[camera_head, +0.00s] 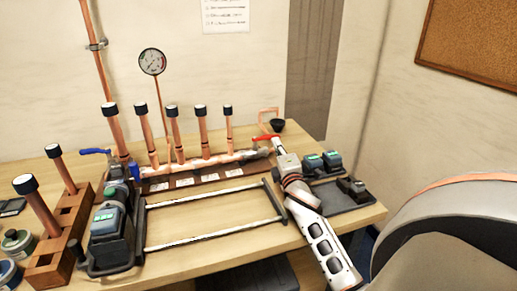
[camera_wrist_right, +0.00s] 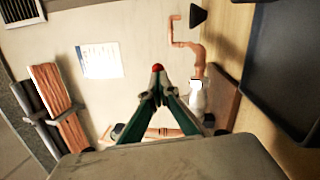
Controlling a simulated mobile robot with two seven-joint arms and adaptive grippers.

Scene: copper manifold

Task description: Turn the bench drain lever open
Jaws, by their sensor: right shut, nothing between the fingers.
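A red lever (camera_head: 262,138) sits at the right end of the copper manifold (camera_head: 205,160), near the back of the bench; I take it to be the drain lever. In the right wrist view a red rounded end (camera_wrist_right: 157,68) shows just beyond my fingertips; the rest of the lever is hidden there. My right gripper (camera_head: 276,144) is at the lever's right end, its green fingers (camera_wrist_right: 158,92) closed together with nothing between them. Whether the fingertips touch the lever I cannot tell. My left gripper is not in view.
Several capped copper pipes stand up from the manifold, with a pressure gauge (camera_head: 152,62) behind. A blue lever (camera_head: 95,151) is at its left end. A black funnel (camera_head: 278,125) stands behind my gripper. A tray (camera_head: 345,193) lies right; a frame (camera_head: 205,240) lies in front.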

